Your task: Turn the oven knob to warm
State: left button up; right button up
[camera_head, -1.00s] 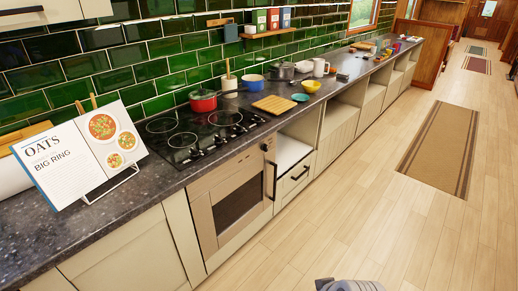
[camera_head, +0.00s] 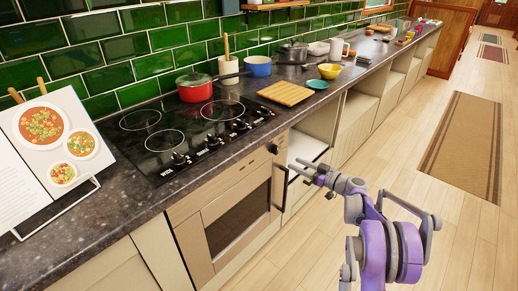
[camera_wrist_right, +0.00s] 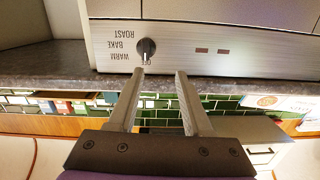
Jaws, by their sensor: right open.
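The oven (camera_head: 190,236) is a beige built-in unit with a dark window, below the hob. Its small dark oven knob (camera_head: 273,148) is at the upper right of the front. The right wrist view shows the knob (camera_wrist_right: 146,46) on the upside-down oven panel (camera_wrist_right: 225,48), with WARM, BAKE and ROAST printed to its left. My right gripper (camera_head: 300,170) is open and empty in front of the oven's right side. Its fingers (camera_wrist_right: 163,72) appear apart from the knob. My left gripper is out of view.
A dark vertical handle (camera_head: 279,190) is below the knob. The black hob (camera_head: 150,142) has a red pot (camera_head: 194,88) and its own front knobs. A cutting board (camera_head: 285,92) lies beside it. The wooden floor (camera_head: 445,225) is open on the right.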

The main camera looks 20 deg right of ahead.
aim_at(275, 150)
jog(key=w+d+b+x, duration=0.1)
jog(key=d+x, duration=0.1)
jog(key=x, duration=0.9)
jog(key=shift+w+d+t, duration=0.15)
jog(key=shift+w+t, duration=0.1)
jog(key=shift+t, duration=0.15)
jog(key=shift+c, duration=0.3)
grip_shut()
